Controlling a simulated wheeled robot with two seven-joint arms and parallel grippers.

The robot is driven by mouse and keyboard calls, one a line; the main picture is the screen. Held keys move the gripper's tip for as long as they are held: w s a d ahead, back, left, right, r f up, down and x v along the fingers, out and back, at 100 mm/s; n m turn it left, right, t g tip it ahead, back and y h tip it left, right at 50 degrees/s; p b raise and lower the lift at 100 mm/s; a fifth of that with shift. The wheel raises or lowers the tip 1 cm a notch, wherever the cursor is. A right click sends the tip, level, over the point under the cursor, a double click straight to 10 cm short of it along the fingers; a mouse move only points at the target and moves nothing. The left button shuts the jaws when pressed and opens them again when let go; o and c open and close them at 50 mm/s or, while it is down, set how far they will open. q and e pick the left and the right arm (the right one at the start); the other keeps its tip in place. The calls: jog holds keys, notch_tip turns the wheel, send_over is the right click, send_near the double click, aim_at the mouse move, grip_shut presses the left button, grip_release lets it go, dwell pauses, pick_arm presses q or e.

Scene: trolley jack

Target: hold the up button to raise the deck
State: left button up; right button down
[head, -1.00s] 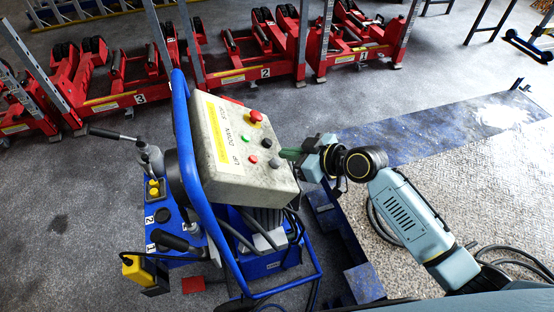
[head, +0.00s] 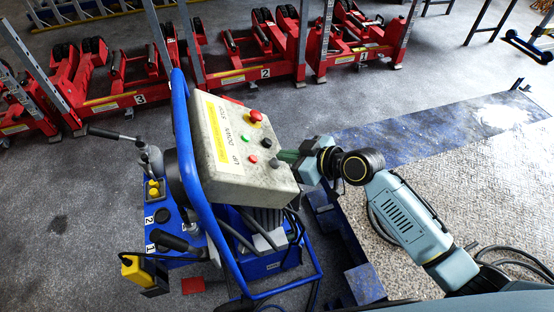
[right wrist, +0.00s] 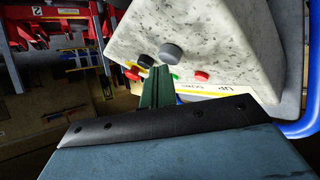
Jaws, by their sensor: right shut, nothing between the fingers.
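The pale speckled control box (head: 215,110) sits tilted on the blue trolley. A yellow label strip on it reads STOP, DOWN and UP. Level with UP are a small red button (head: 253,158) and a dark grey button (head: 275,163); I cannot tell for sure which is the up button. My right gripper (head: 284,155), with green fingers, is shut and empty beside the dark grey button at the box's right edge. In the right wrist view the fingertips (right wrist: 159,72) appear just below the dark grey button (right wrist: 171,54); contact cannot be told. My left gripper is out of view.
A red emergency knob (head: 256,116), a green button (head: 245,139) and a black button (head: 267,143) are close by. A blue tube frame (head: 186,150) runs along the box's left side. Red numbered jacks (head: 240,75) stand behind on grey floor.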

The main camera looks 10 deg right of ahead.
jog(key=shift+s+a+f, duration=0.1)
jog(key=shift+a+f, duration=0.2)
jog(key=shift+f, duration=0.1)
dwell(1.2)
jog(key=shift+d+r, duration=0.6)
jog(key=shift+r, duration=0.15)
jog(key=d+r+p, duration=0.1)
jog(key=r, duration=0.1)
jog(key=w+d+r+p, duration=0.1)
jog(key=d+r, duration=0.1)
dwell(0.5)
jog(key=shift+s+f, duration=0.1)
dwell(1.5)
